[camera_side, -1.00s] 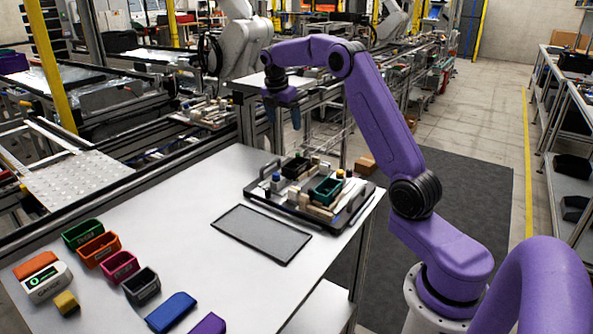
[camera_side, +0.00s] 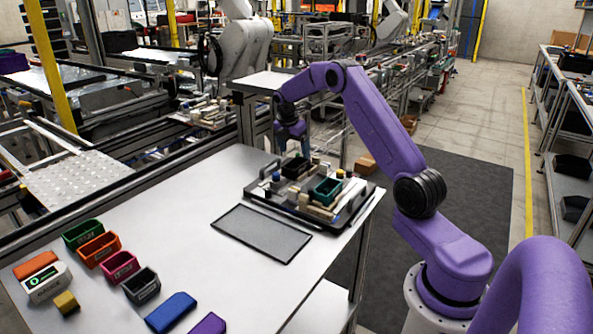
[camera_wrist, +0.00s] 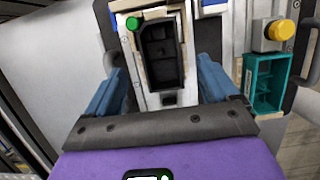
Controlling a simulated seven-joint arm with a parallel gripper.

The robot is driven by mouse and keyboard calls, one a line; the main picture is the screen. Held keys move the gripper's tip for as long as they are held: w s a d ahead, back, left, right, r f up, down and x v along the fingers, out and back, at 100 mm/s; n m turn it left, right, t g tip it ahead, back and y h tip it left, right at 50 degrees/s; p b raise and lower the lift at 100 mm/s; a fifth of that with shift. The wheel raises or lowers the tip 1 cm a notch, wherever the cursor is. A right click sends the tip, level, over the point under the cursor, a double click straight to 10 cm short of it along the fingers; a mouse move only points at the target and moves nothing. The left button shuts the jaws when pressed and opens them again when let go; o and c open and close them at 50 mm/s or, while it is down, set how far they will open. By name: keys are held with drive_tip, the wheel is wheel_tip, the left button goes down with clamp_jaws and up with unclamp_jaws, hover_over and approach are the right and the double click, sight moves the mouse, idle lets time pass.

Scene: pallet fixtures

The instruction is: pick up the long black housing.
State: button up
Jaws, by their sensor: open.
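The long black housing (camera_wrist: 163,45) is an open tray-like part with inner compartments, seated in a pale fixture in the middle of the wrist view. In the side view the black housing (camera_side: 294,168) sits on the dark pallet (camera_side: 347,217) toward its far left. My gripper (camera_side: 293,152) is open and empty, pointing down over that part of the pallet. In the wrist view its blue fingers stand one on each side of the housing. The side view does not show clearly how far the fingertips are above it.
A teal housing (camera_wrist: 262,85) and a yellow-topped cylinder (camera_wrist: 280,30) are right of the black housing. A green button (camera_wrist: 132,23) is at its upper left. Pale blocks crowd the pallet. A flat dark mat (camera_side: 262,234) and several coloured bins lie on the white table (camera_side: 190,220).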

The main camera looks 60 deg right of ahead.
sight(297, 166)
drive_tip(key=shift+a+x, duration=0.15)
drive_tip(key=shift+x, duration=1.2)
drive_tip(key=shift+a+x, duration=0.2)
drive_tip(key=shift+x, duration=1.1)
drive_tip(key=c, duration=1.2)
